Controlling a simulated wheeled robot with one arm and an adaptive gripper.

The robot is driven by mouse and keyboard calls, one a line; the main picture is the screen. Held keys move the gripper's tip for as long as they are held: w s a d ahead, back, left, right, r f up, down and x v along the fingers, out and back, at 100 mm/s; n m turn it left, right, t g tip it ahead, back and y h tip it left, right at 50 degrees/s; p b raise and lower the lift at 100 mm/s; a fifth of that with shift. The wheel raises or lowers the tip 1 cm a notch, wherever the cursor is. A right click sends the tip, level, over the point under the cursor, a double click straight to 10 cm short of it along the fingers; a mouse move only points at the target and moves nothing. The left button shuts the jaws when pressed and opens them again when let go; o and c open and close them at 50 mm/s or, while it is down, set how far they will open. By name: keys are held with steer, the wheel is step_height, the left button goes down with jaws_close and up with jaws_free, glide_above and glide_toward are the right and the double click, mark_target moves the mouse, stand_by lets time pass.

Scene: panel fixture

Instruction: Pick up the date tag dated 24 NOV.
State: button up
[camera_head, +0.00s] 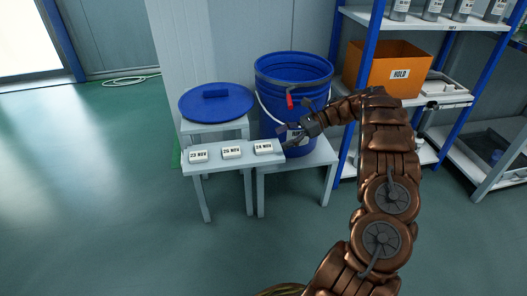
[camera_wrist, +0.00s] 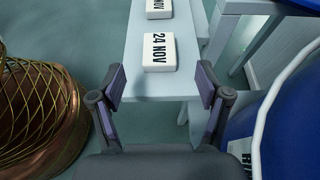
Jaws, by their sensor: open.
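The date tag marked 24 NOV (camera_head: 263,147) is a white block lying at the right end of a row of tags on a small grey table (camera_head: 222,164). It also shows in the wrist view (camera_wrist: 159,52), just beyond the fingertips and roughly centred between them. My gripper (camera_head: 295,135) is open and empty, with its two fingers (camera_wrist: 160,90) spread near the right end of the table. The tag marked 26 NOV (camera_head: 232,152) lies in the middle of the row and the tag marked 23 NOV (camera_head: 198,156) at the left.
A blue bucket (camera_head: 278,78) with a white handle stands on a grey stand behind my gripper. A blue lid (camera_head: 216,102) lies on another stand behind the tags. An orange HOLD box (camera_head: 383,68) sits on the shelf at right. The floor at left is clear.

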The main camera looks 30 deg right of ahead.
mark_target(265, 147)
steer(key=shift+b+x, duration=1)
steer(key=shift+x, duration=2.3)
steer(key=shift+s+f, duration=0.1)
steer(key=shift+c, duration=0.2)
steer(key=c, duration=0.9)
